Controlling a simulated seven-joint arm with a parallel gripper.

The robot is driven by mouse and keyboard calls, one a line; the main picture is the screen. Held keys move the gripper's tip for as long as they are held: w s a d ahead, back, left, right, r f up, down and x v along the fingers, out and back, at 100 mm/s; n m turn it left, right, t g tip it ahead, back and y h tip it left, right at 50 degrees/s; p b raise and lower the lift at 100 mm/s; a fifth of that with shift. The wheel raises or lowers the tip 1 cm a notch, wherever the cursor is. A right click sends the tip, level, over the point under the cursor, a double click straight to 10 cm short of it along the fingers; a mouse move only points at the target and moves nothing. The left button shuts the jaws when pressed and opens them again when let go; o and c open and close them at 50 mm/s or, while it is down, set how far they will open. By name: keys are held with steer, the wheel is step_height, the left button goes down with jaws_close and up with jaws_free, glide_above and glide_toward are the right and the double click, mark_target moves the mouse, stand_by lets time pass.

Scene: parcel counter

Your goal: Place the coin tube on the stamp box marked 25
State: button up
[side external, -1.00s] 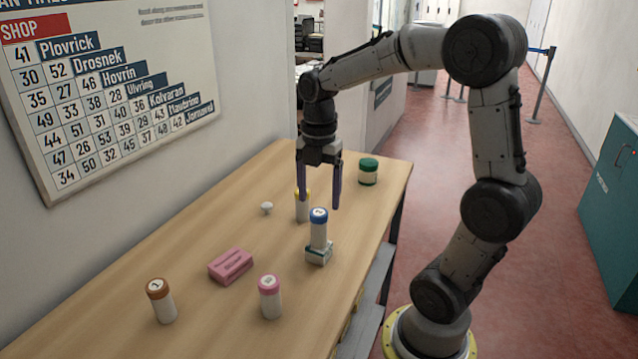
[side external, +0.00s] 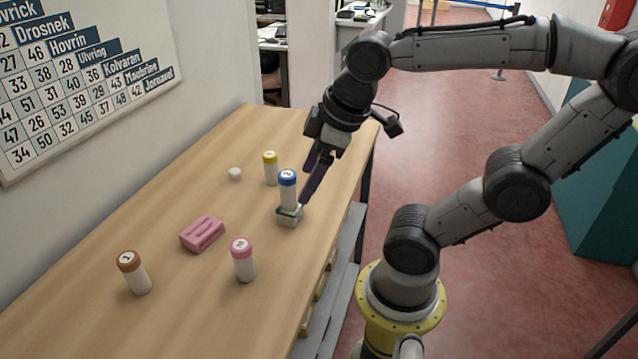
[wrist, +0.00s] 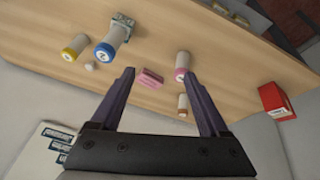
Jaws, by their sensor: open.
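A white tube with a blue cap (side external: 288,190) stands upright on a small pale box with a teal edge (side external: 289,217). I cannot read a 25 on the box. Both show at the upper left of the wrist view, the blue-capped tube (wrist: 108,43) and the small box (wrist: 124,20). White tubes with yellow (side external: 270,168), pink (side external: 243,260) and brown (side external: 133,273) caps stand on the table. My gripper (side external: 312,187) is open, tilted and empty. Its fingers appear just right of the blue-capped tube in the side view, but the wrist view shows them apart from it.
A pink block (side external: 202,233) and a small white knob (side external: 235,174) lie on the wooden table (side external: 170,270). A red box (wrist: 277,100) shows at the right of the wrist view. The table's left and front parts are mostly clear. A number chart (side external: 80,75) hangs on the wall.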

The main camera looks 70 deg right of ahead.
steer(key=s+m, duration=0.1)
steer(key=s+a+f+m+t, duration=0.1)
steer(key=m, duration=0.1)
steer(key=shift+a, duration=0.15)
